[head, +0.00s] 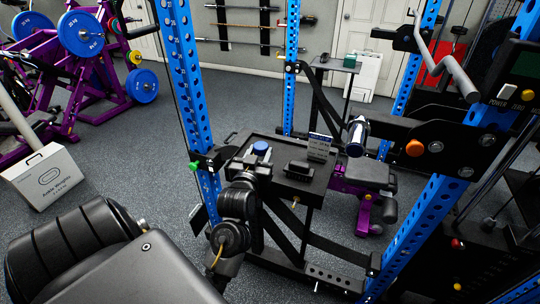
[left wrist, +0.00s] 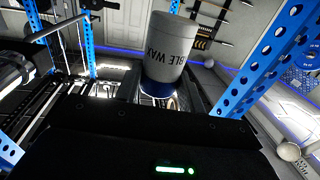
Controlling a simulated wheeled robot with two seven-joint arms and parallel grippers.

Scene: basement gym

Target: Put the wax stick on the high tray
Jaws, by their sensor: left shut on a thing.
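The wax stick is a grey cylinder with dark lettering and a blue end; in the left wrist view the wax stick (left wrist: 170,50) stands up between my fingers. In the head view its blue end (head: 261,147) shows just beyond my left gripper (head: 257,158), which is shut on it. The gripper hides the lower part. Gripper and stick appear over the left part of a black tray (head: 300,194); I cannot tell the gap below. Farther back, a small raised tray (head: 338,64) stands on a thin post. I cannot tell which is the high tray. My right gripper is out of view.
A dark block (head: 298,170) and a small lettered box (head: 319,146) occupy the black tray's middle and right. Blue rack posts (head: 187,90) flank it. A purple-framed bench (head: 362,178) is behind. A white box (head: 43,177) sits on the floor at left.

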